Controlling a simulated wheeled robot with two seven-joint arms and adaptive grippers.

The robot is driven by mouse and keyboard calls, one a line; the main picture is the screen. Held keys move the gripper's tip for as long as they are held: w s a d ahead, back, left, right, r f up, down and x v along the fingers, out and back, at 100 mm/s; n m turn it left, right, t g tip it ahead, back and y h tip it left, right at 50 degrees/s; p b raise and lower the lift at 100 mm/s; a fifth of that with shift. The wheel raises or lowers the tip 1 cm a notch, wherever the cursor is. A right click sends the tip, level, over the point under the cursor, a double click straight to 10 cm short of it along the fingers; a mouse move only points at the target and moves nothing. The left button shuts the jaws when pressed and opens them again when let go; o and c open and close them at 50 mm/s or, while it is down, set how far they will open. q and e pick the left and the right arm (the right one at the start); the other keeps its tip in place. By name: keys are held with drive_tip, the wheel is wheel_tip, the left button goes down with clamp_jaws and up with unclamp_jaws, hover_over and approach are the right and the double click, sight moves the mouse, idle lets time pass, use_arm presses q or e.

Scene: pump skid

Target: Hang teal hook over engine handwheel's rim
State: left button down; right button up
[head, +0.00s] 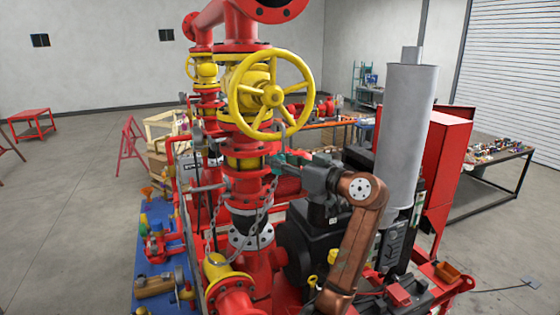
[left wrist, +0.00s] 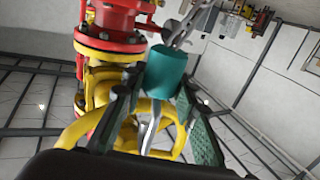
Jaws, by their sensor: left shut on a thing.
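The large yellow handwheel (head: 233,97) stands upright on the red pipe column in the head view. A second yellow wheel (head: 192,68) is partly hidden behind that column. My left gripper (head: 290,165) is below the large wheel, in front of the red pipework. It is shut on the teal hook (head: 278,159), which is mostly hidden there. In the left wrist view the hook's teal grip (left wrist: 167,75) is between the fingers (left wrist: 158,110), with bare metal at both ends. Yellow wheel parts (left wrist: 75,131) appear beyond it. I see no contact between hook and rim. My right gripper is not in view.
A grey exhaust cylinder (head: 407,135) and a red panel (head: 446,170) stand to the right of my arm. The black engine (head: 313,245) is below it. A chain (head: 266,200) hangs by the column. A cluttered table (head: 500,160) is far right.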

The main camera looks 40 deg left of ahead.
use_arm(q)
drive_tip(key=shift+w+a+p, duration=0.15)
drive_tip(key=shift+w+a, duration=0.25)
drive_tip(key=shift+a, duration=0.35)
drive_tip(key=shift+w+a+p, duration=0.15)
drive_tip(key=shift+w+a, duration=0.2)
drive_tip(key=shift+a, duration=0.35)
drive_tip(key=shift+f, duration=0.1)
idle(0.6)
drive_tip(key=shift+f+b, duration=1.05)
drive_tip(key=shift+f, duration=0.15)
drive_tip(key=c, duration=1.5)
unclamp_jaws()
drive_tip(key=shift+o, duration=0.2)
drive_tip(key=d, duration=1.2)
drive_tip(key=shift+s, duration=0.35)
